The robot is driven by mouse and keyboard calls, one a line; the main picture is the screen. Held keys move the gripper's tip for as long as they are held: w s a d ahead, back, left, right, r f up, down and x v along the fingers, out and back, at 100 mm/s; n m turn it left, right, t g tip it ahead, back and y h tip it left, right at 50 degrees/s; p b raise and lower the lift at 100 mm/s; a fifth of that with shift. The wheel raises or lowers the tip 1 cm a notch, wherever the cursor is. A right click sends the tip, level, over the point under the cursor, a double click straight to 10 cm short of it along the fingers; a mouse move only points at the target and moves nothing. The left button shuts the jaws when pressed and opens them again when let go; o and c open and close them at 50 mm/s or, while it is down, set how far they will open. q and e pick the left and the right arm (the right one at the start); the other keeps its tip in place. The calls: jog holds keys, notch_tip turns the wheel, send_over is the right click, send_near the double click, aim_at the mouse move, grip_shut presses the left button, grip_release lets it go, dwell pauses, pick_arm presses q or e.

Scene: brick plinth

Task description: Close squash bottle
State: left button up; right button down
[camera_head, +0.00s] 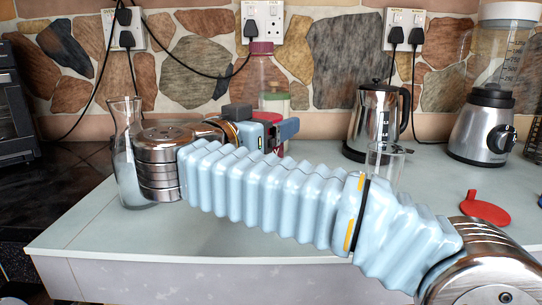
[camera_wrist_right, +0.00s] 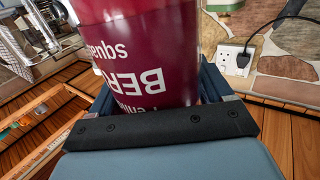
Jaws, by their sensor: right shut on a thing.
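The squash bottle (camera_head: 262,70) stands upright near the back of the pale counter, with a clear pinkish upper body and a maroon top. Whether that top is a closed cap is too small to tell. My right gripper (camera_head: 285,130) is shut around its lower part, which the gripper and arm mostly hide. The right wrist view shows the bottle's maroon label (camera_wrist_right: 145,50) between the fingers, its lettering upside down in that picture. A flat red disc with a tab (camera_head: 482,208) lies on the counter at the right. My left gripper is not in view.
A glass carafe (camera_head: 124,150) stands at the left, close to my right arm. A kettle (camera_head: 378,120), a clear glass (camera_head: 385,165) and a blender (camera_head: 487,125) stand at the right. The counter's front strip (camera_head: 110,235) is clear at the left.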

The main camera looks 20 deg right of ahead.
jog(key=shift+w+d+f, duration=0.35)
jog(key=shift+w+f, duration=0.3)
jog(key=shift+f, duration=0.2)
jog(key=shift+w+d+f, duration=0.1)
jog(key=shift+f, duration=0.05)
jog(key=shift+w+d+f, duration=0.1)
jog(key=shift+w+f, duration=0.1)
jog(key=shift+f, duration=0.6)
jog(key=shift+w+d+f, duration=0.1)
jog(key=shift+w+f, duration=0.1)
jog(key=shift+f, duration=0.55)
jog(key=shift+w+d+f, duration=0.1)
jog(key=shift+w+f, duration=0.1)
jog(key=shift+f, duration=0.6)
jog(key=shift+f, duration=0.1)
grip_release()
jog(key=shift+f, duration=0.1)
